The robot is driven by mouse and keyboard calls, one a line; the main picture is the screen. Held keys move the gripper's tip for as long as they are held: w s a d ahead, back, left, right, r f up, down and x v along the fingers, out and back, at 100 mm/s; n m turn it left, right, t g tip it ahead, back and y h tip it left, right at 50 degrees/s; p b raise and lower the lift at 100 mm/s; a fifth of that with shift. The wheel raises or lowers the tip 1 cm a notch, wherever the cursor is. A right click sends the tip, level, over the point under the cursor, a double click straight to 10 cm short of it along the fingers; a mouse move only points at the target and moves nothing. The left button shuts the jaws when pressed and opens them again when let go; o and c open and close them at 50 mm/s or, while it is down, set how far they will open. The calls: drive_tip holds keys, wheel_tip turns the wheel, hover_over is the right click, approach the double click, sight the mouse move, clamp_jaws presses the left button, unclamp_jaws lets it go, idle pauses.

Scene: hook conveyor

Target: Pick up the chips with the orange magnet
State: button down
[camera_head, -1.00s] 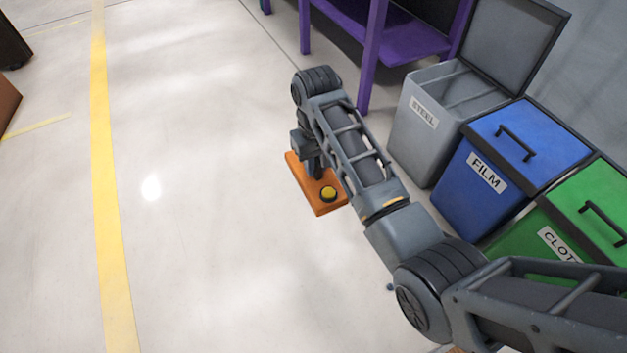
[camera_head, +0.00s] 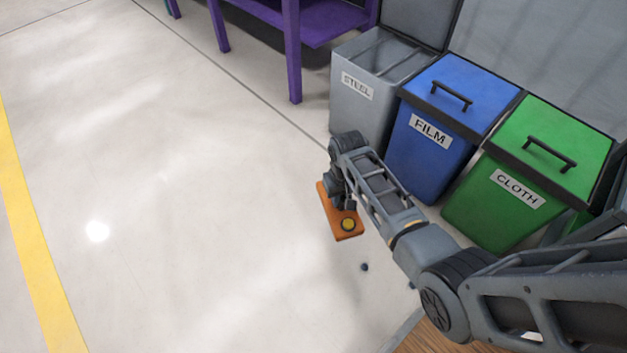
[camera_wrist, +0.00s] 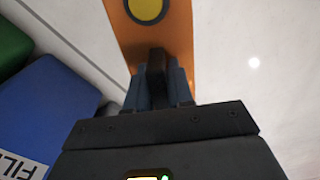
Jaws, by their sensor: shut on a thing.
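The orange magnet (camera_head: 329,206) is a flat orange block with a yellow round button, held over the floor at the end of my arm. My gripper (camera_head: 343,200) is shut on its dark handle. In the wrist view the orange magnet (camera_wrist: 180,38) lies beyond the fingers, and my gripper (camera_wrist: 157,85) pinches the black handle. A small dark round bit (camera_head: 365,267) lies on the floor below and right of the magnet; it is too small to tell whether it is a chip. The magnet's underside is hidden.
An open grey STEEL bin (camera_head: 352,108), a lidded blue FILM bin (camera_head: 415,158) and a lidded green CLOTH bin (camera_head: 480,205) stand in a row at the right. A purple table (camera_head: 293,55) is behind. The pale floor at the left is clear, with a yellow line (camera_head: 30,235).

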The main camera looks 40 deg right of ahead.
drive_tip(key=s+d+f+m+b, duration=0.3)
drive_tip(key=s+d+f, duration=0.1)
drive_tip(key=s+f, duration=0.9)
wheel_tip(320, 180, down, 9)
drive_tip(key=b, duration=0.8)
drive_tip(key=shift+d+r+b, duration=0.2)
drive_tip(key=shift+b, duration=0.15)
drive_tip(key=shift+f, duration=0.65)
idle(1.0)
drive_tip(key=shift+f+h, duration=0.15)
drive_tip(key=shift+h, duration=0.15)
drive_tip(key=shift+s+f, duration=0.15)
idle(0.5)
drive_tip(key=shift+a, duration=0.1)
drive_tip(key=shift+r+p, duration=0.5)
drive_tip(key=shift+p, duration=0.05)
wheel_tip(320, 180, up, 10)
drive_tip(key=p, duration=1)
